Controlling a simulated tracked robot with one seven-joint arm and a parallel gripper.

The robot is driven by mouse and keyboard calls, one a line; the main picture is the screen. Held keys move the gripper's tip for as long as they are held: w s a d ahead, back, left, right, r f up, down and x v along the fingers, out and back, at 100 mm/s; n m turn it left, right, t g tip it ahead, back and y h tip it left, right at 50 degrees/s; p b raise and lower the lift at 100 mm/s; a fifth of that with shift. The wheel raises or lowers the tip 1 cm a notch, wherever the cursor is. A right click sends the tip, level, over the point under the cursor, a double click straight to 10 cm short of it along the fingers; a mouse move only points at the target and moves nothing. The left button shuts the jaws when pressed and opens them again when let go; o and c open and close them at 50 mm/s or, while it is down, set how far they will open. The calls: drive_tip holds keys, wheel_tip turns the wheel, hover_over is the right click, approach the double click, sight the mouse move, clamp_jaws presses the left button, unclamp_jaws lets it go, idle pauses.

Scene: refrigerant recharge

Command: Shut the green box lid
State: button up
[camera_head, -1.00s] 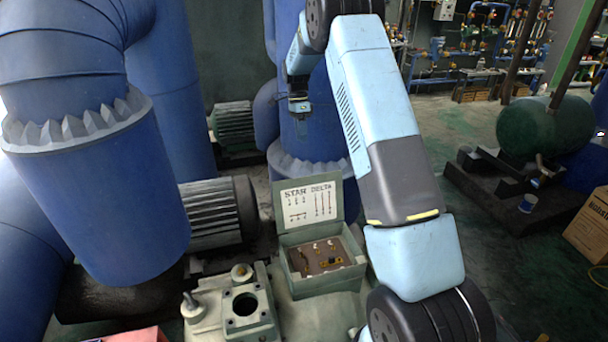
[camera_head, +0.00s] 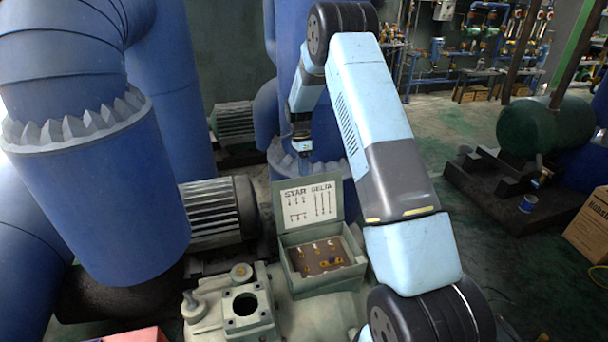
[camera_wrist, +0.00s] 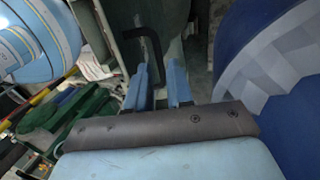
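The green box (camera_head: 340,283) stands open on the pale green machine in the head view. Its lid (camera_head: 281,225) stands up at the back, with a white STAR DELTA diagram on its inner face. Terminals with brass-coloured parts show inside the box. My gripper (camera_head: 303,152) is behind and above the lid's top edge, apart from it in the picture. In the wrist view my two blue fingers (camera_wrist: 160,88) are spread with a gap between them. A dark bent bar (camera_wrist: 154,45) shows just beyond them; I cannot tell if it touches them.
A large blue pipe (camera_head: 110,190) fills the left, and a grey ribbed motor (camera_head: 210,212) lies left of the box. Another blue pipe (camera_head: 330,155) rises close behind my gripper. A green tank (camera_head: 545,128) and a cardboard box (camera_head: 590,225) stand at the right.

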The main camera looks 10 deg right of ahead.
drive_tip(key=shift+x, duration=0.9)
drive_tip(key=shift+c, duration=0.5)
clamp_jaws()
drive_tip(key=shift+w+r, duration=0.1)
